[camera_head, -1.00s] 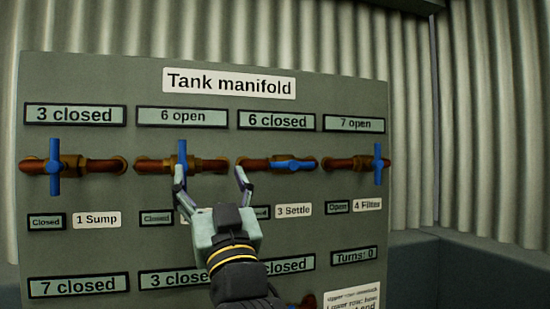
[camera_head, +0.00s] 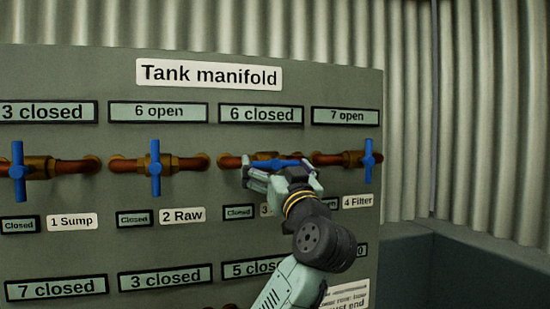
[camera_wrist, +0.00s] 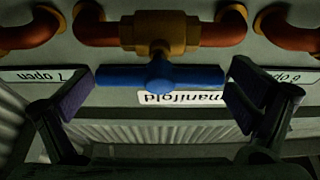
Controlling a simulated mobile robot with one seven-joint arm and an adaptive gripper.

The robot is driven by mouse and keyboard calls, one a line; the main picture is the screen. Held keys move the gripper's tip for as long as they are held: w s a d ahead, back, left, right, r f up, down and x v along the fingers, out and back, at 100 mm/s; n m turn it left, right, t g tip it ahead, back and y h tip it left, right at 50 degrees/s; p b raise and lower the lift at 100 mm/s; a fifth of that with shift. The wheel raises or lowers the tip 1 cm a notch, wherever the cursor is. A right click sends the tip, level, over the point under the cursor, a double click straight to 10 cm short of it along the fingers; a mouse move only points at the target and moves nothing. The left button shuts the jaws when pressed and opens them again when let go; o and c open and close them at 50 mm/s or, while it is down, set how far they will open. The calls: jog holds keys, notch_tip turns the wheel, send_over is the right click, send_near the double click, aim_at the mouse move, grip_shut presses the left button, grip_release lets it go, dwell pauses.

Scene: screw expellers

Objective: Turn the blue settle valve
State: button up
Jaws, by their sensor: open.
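The blue settle valve (camera_head: 270,163) is third from the left in the upper row, on a copper pipe with a brass body. Its handle lies horizontal, along the pipe. In the wrist view the blue handle (camera_wrist: 160,76) spans most of the gap between my fingers. My gripper (camera_head: 283,176) is open in front of this valve. In the wrist view my gripper (camera_wrist: 160,98) has one finger near each handle end; I cannot tell whether either touches. My gripper hides part of the valve and most of its label.
The Tank manifold panel (camera_head: 330,90) carries other blue valves with upright handles: Sump (camera_head: 17,172), Raw (camera_head: 155,167) and Filter (camera_head: 368,160). Above the settle valve a sign (camera_head: 261,115) reads "6 closed". Its small sign (camera_head: 238,212) reads "Closed". The Filter valve is close on the right.

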jog(key=shift+w+a+r, duration=0.1)
jog(key=shift+w+r, duration=0.05)
jog(key=shift+w, duration=0.2)
jog(key=shift+c, duration=0.2)
jog(key=c, duration=0.8)
